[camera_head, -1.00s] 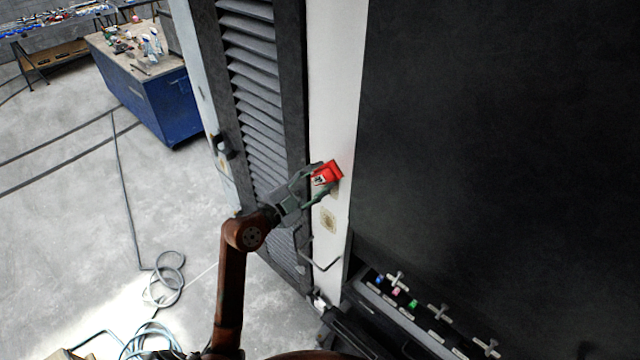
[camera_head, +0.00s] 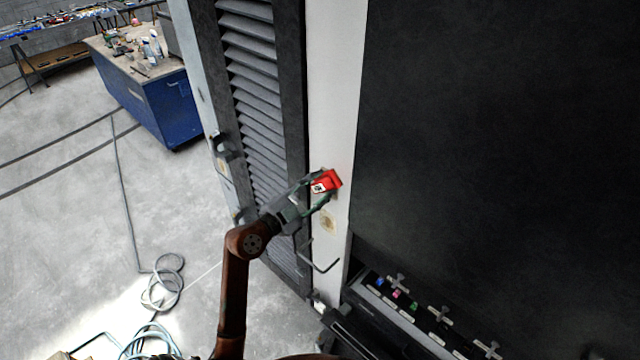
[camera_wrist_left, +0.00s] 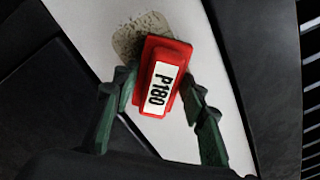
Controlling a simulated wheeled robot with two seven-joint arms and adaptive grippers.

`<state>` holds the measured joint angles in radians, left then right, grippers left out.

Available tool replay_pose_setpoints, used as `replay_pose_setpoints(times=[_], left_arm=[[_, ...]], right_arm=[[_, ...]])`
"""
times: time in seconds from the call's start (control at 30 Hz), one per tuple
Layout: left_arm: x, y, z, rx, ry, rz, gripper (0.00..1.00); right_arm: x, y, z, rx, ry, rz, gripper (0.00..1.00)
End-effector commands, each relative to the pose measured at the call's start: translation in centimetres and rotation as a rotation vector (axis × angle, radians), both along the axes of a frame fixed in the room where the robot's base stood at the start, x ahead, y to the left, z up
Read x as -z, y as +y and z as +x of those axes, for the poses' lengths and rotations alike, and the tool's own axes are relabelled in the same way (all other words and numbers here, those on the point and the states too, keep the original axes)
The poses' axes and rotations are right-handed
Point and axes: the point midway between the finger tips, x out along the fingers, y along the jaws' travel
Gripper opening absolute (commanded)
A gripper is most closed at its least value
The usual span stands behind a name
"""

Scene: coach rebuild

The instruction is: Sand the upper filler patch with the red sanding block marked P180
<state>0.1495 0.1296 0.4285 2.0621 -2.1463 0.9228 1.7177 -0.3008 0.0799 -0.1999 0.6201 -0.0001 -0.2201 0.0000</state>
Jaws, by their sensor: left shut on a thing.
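The red sanding block (camera_head: 327,181) is in my left gripper (camera_head: 320,190), held at the white panel strip (camera_head: 336,90). In the left wrist view the block (camera_wrist_left: 162,72) shows its white P180 label, and my left gripper's fingers (camera_wrist_left: 155,112) are shut on its sides. A tan, mottled filler patch (camera_wrist_left: 136,38) shows past the block's far end, partly covered by it. It seems to be the upper patch, which the block and gripper hide in the head view. The lower filler patch (camera_head: 328,221) is just below the gripper. I cannot tell whether the block touches the panel. My right gripper is not in view.
A louvred dark panel (camera_head: 255,90) stands left of the white strip, a large black panel (camera_head: 500,130) right of it. A bent handle (camera_head: 322,262) sticks out below. A blue workbench (camera_head: 160,105) and a coiled hose (camera_head: 163,285) stand left.

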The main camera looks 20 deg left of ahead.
Motion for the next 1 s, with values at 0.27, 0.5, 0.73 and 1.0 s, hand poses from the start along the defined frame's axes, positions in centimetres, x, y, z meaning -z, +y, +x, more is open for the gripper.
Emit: replay_pose_setpoints(times=[0.27,0.5,0.73,1.0], left_arm=[[2.4,0.0,-0.1,0.001,0.005,-0.003,0.2],[3.6,0.1,-0.1,-0.001,0.001,-0.001,0.2],[4.8,0.0,-0.1,0.0,0.002,-0.002,0.2],[6.9,-0.1,0.1,0.0,0.002,-0.001,0.2]], right_arm=[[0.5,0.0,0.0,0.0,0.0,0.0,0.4],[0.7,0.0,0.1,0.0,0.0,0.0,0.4],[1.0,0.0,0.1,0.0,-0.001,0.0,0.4],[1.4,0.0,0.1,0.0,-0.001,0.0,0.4]])
